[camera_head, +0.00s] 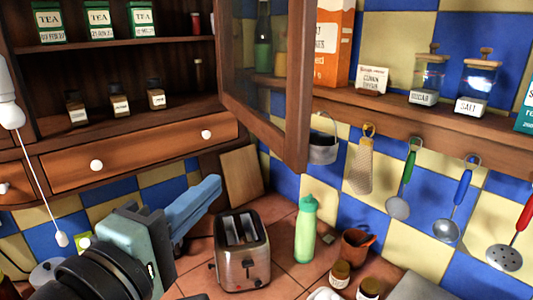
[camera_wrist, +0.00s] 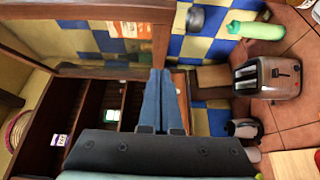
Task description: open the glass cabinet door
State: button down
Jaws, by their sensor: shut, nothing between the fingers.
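The glass cabinet door (camera_head: 297,95) has a brown wooden frame and stands swung out from the cabinet, well open. Through its pane the bottles and shelf behind show. The cabinet (camera_head: 120,65) is open to view, with tea tins on the upper shelf and small jars below. In the wrist view the door frame (camera_wrist: 160,38) runs across the top, beyond my fingertips. My gripper (camera_head: 212,186) has blue fingers pressed together and empty. It is below the cabinet drawer, left of the door's lower corner, and looks apart from the door. It also shows in the wrist view (camera_wrist: 160,75).
A toaster (camera_head: 242,250) and a green bottle (camera_head: 306,230) stand on the tiled counter below. A wall shelf (camera_head: 400,112) at right holds jars and an orange box (camera_head: 333,45), with utensils hanging under it. A white lamp cord (camera_head: 40,180) hangs at left.

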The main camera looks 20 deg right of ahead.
jog(key=p, duration=0.3)
send_near(278, 145)
jog(key=w, duration=0.4)
jog(key=d+p, duration=0.1)
jog(key=d, duration=0.2)
jog(key=shift+r, duration=0.15)
jog(key=shift+w+d+p, duration=0.1)
jog(key=shift+d+p, duration=0.2)
jog(key=shift+d, duration=0.1)
